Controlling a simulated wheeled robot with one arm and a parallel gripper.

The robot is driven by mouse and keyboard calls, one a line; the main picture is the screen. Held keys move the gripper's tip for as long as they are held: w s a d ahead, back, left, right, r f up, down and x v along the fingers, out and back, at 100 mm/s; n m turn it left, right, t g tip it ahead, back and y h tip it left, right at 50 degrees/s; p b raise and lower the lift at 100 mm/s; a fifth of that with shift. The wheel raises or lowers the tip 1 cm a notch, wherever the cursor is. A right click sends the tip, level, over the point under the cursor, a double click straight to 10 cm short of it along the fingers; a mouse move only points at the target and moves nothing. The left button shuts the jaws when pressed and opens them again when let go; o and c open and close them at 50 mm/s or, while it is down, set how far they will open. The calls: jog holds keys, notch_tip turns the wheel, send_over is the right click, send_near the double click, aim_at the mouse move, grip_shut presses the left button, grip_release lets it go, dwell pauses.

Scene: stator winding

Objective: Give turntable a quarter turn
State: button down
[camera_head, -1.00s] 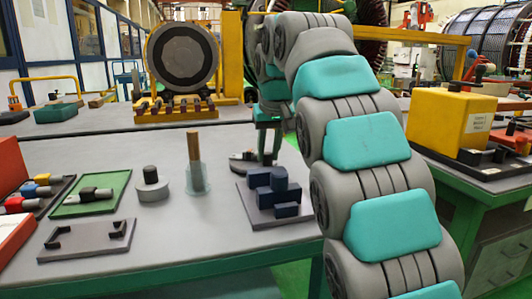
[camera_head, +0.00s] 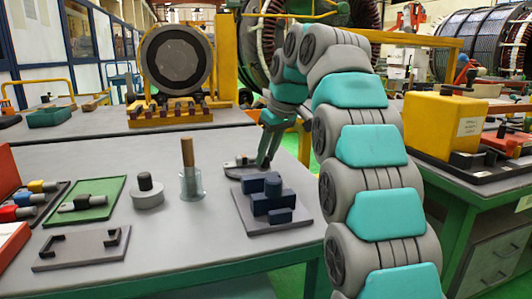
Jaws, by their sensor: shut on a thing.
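A low grey piece with a dark upper part (camera_head: 238,165) lies on the near table, behind the blue blocks. It may be the turntable; I cannot tell for sure from its shape. My gripper (camera_head: 265,162) points down at its right end and is shut on it there. The fingers and arm hide that end, so the exact hold is not clear. A round grey disc with a black knob (camera_head: 147,196) stands apart at the left, upright on the table.
Blue blocks (camera_head: 266,195) sit on a grey plate just in front of my gripper. A clear cup with a brown rod (camera_head: 190,180), a green tray (camera_head: 85,205) and a bracket plate (camera_head: 82,250) stand at left. A big dark ring (camera_head: 177,58) stands behind.

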jog(key=shift+w+n, duration=0.2)
jog(key=shift+n, duration=0.2)
dwell(0.4)
jog(key=c, duration=0.7)
grip_release()
jog(key=shift+o, duration=0.2)
jog(key=shift+r, duration=0.1)
